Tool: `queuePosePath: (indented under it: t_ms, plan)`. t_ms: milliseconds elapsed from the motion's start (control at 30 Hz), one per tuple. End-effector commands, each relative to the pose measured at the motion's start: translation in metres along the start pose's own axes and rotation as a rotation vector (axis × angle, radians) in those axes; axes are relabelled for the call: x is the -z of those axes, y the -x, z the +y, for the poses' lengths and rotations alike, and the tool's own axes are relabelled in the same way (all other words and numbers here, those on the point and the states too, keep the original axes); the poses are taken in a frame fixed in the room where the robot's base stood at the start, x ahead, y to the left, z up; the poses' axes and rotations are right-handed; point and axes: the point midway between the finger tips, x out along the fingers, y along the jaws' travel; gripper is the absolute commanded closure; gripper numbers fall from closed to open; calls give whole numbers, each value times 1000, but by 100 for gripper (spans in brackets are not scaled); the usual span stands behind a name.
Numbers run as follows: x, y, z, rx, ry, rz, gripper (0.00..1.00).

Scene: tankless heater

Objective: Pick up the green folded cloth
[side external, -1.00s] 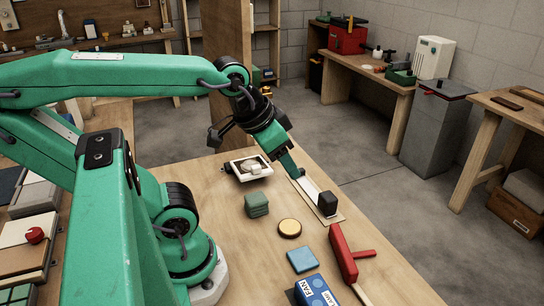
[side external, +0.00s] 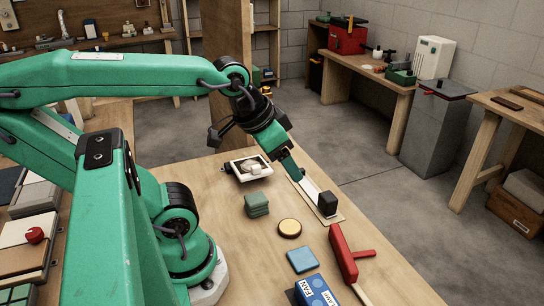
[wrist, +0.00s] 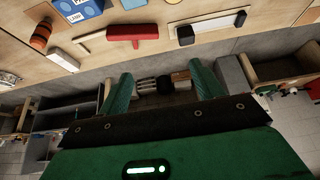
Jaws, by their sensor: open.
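The green folded cloth (side external: 257,205) lies as a small stacked square on the wooden workbench in the side external view, in front of the white-framed tray and left of the round tan disc. My gripper (side external: 296,175) is above the bench, up and to the right of the cloth and apart from it, near the black-ended strip. In the wrist view my gripper (wrist: 158,82) shows two green fingers spread apart with nothing held between them. I cannot make out the cloth in the wrist view.
A white-framed tray (side external: 249,168) with small items, a tan disc (side external: 290,228), a blue square (side external: 302,260), a red hammer-shaped tool (side external: 343,254), a blue box (side external: 315,292) and a black block (side external: 327,203) on a pale strip surround the cloth. Bare bench lies between them.

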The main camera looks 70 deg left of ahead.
Motion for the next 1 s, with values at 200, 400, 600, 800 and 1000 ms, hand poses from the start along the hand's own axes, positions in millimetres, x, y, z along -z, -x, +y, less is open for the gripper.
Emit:
queuePosePath:
  t_ms: [200,400,600,800,1000]
  plan:
    - [0,0,0,0,0,0,22]
    - [0,-1,-1,2,0,-4,22]
    - [2,-12,-11,21,0,-41,22]
    - [2,-36,-35,52,0,-122,22]
    - [-5,-65,-68,71,0,-225,22]
